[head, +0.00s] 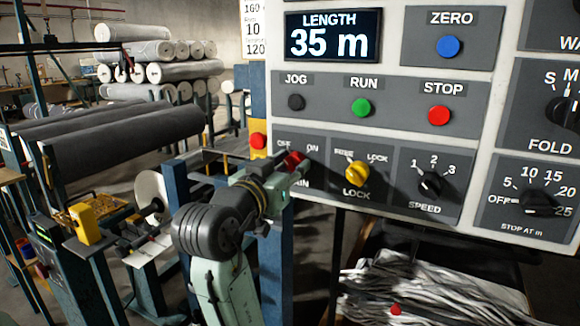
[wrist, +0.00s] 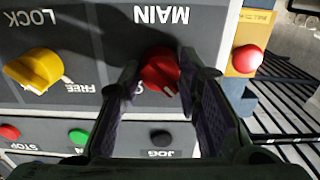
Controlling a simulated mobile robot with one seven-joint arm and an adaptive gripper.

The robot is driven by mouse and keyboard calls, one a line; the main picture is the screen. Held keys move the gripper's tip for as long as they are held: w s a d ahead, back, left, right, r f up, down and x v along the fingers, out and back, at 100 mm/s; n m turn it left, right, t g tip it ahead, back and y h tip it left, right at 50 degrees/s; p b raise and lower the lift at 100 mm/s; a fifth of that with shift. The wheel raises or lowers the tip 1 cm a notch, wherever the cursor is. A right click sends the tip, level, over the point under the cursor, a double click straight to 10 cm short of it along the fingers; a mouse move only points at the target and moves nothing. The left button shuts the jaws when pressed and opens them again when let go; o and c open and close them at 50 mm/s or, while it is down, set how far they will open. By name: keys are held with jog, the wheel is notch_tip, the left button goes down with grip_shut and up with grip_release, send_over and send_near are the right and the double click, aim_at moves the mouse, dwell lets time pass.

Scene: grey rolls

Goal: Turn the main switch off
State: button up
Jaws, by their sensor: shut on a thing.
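The main switch is a red knob (head: 293,159) at the lower left of the grey control panel, under the OFF and ON labels. My gripper (head: 299,168) reaches it from below and partly covers it and the MAIN label. In the wrist view, which is upside down, the red knob (wrist: 160,70) sits between the two dark fingers of my gripper (wrist: 163,85), shut on it. A small pale mark shows on the knob's lower edge, slightly right of its middle. The fingers hide most of the OFF and ON labels, so the exact setting is hard to tell.
The yellow LOCK knob (head: 357,172) is just right of the main switch. Black JOG (head: 296,102), green RUN (head: 361,107) and red STOP (head: 439,115) buttons are above. A red button on a yellow plate (head: 258,141) is close on the left. The display (head: 333,36) reads 35 m.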

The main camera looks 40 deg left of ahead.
jog(key=o, duration=1.2)
jog(key=shift+c, duration=0.2)
jog(key=v, duration=1.2)
